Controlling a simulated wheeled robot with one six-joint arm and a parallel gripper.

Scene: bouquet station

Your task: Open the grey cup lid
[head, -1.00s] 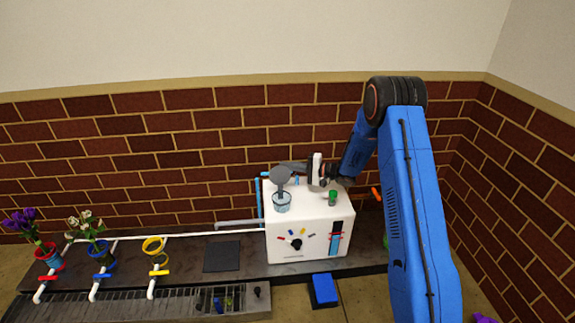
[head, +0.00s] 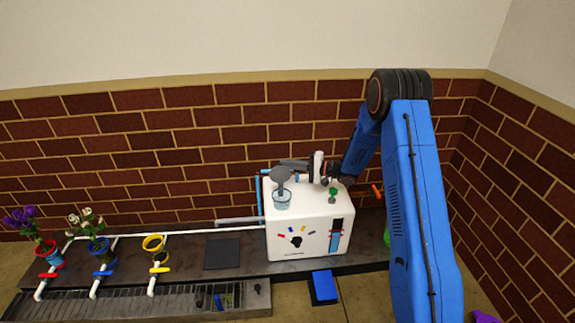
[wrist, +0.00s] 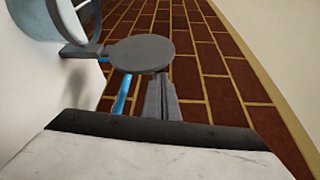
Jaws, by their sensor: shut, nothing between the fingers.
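The grey cup lid (head: 280,174) stands raised, roughly upright, above the clear cup (head: 282,202) on top of the white box. The cup's mouth shows below it. In the wrist view the lid (wrist: 142,54) is a flat grey disc joined at its left to the cup's rim (wrist: 85,50). My gripper (head: 284,163) reaches in from the right at the lid's upper edge. In the wrist view its fingers (wrist: 160,82) are together, empty, and their tips are partly hidden by the lid. I cannot tell whether they touch it.
The white box (head: 305,225) has a green knob (head: 333,195) on top and a dial (head: 296,241) in front. A blue pipe (head: 259,195) runs along its left side. Flower pots and a yellow ring (head: 154,243) stand left. A brick wall (head: 200,130) is behind.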

